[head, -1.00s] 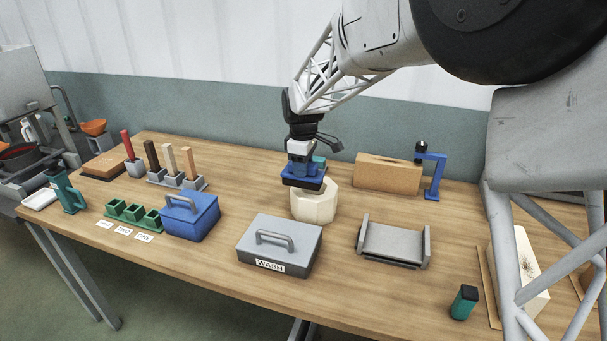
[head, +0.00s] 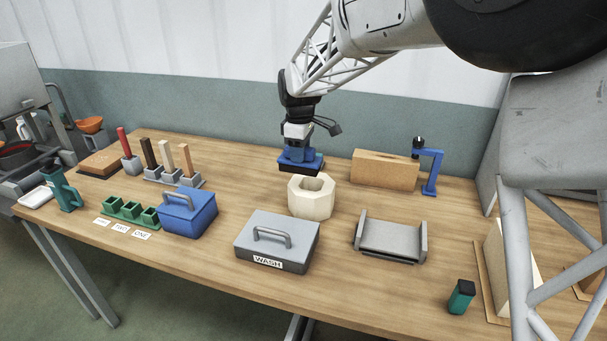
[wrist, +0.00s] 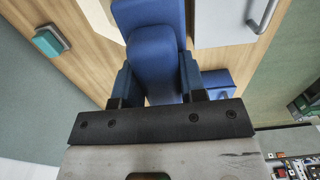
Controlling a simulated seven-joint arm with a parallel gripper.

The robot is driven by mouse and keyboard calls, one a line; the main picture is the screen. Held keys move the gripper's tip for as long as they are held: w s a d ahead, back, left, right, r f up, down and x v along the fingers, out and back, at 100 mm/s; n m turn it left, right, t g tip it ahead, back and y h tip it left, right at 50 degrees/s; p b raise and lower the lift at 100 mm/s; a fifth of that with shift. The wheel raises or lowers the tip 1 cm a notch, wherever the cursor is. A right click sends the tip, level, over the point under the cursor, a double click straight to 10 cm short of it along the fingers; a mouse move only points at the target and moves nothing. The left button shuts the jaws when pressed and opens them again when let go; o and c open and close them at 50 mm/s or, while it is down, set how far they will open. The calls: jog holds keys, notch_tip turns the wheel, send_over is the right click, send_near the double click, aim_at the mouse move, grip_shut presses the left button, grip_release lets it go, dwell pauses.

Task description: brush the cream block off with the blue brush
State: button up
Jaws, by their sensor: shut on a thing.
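The cream block (head: 312,204) stands upright on the table. It is many-sided with a hollow in its top. My gripper (head: 298,143) is shut on the blue brush (head: 300,160), which has a blue top and a dark underside. The brush is behind the block in the head view, its lower edge close to the block's back rim. I cannot tell whether they touch. In the wrist view the blue brush (wrist: 155,60) sits between the two fingers and fills the middle.
A grey WASH box (head: 278,243) and a blue lidded box (head: 188,214) stand in front and left. A grey cradle (head: 390,238) is at right. A wooden box (head: 386,169) and a blue stand (head: 432,172) are behind right. Bare table lies left of the block.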

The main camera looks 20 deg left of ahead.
jog(key=shift+f, duration=0.15)
jog(key=shift+f, duration=3.75)
jog(key=shift+d+f, duration=0.1)
jog(key=shift+d, duration=1.8)
jog(key=shift+a, duration=2)
jog(key=shift+d+r, duration=0.1)
jog(key=shift+r, duration=3.9)
